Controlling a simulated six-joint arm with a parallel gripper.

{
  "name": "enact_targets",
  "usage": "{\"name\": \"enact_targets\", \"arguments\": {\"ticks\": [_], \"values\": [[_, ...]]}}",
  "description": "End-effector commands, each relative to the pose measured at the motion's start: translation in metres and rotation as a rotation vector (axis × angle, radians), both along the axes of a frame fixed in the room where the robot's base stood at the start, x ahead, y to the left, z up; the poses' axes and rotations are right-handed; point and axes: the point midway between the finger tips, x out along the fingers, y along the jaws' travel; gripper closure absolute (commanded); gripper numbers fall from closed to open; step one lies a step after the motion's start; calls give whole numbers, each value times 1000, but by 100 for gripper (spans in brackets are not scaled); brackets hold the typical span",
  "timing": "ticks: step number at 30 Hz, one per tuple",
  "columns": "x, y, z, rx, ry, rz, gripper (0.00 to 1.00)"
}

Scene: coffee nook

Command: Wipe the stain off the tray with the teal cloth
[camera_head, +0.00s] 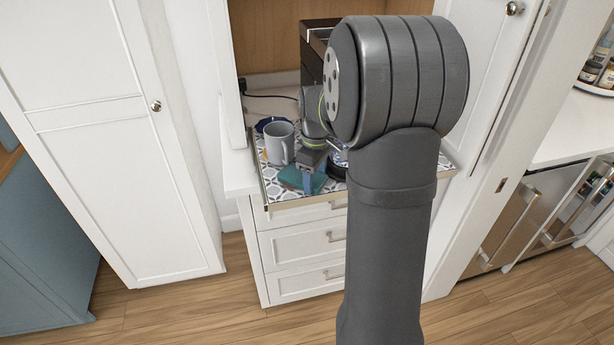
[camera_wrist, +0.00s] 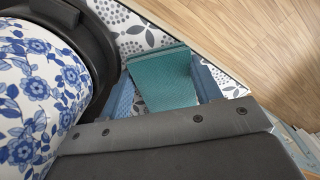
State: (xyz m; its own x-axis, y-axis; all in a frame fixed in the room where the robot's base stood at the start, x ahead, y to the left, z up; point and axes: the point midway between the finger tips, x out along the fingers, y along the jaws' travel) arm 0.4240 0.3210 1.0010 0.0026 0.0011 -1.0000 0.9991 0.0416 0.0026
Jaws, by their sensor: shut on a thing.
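The teal cloth (camera_head: 291,177) is at the front edge of the patterned tray (camera_head: 325,189). My gripper (camera_head: 308,180) points down at it, with blue fingers. In the wrist view the cloth (camera_wrist: 160,82) lies between the two fingers of my gripper (camera_wrist: 166,88), which is shut on it. The cloth's far end sticks out over the white and grey patterned tray (camera_wrist: 130,42). I cannot tell whether the cloth presses on the tray. I cannot make out the stain for certain; my arm, the cloth and the mug cover parts of the tray.
A grey mug (camera_head: 280,142) stands on the tray left of my gripper, with a dark blue dish (camera_head: 268,122) behind it. A blue-and-white floral vessel (camera_wrist: 35,85) with a black rim is close beside my gripper in the wrist view. A dark appliance (camera_head: 313,50) stands behind.

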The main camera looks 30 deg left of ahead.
Motion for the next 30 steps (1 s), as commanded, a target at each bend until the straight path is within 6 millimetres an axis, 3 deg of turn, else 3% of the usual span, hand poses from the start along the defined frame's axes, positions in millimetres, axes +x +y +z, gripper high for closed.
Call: {"name": "enact_targets", "arguments": {"ticks": [11, 30], "values": [[10, -10, 1, -1, -3, -1, 67], [-19, 20, 0, 0, 0, 1, 67]]}}
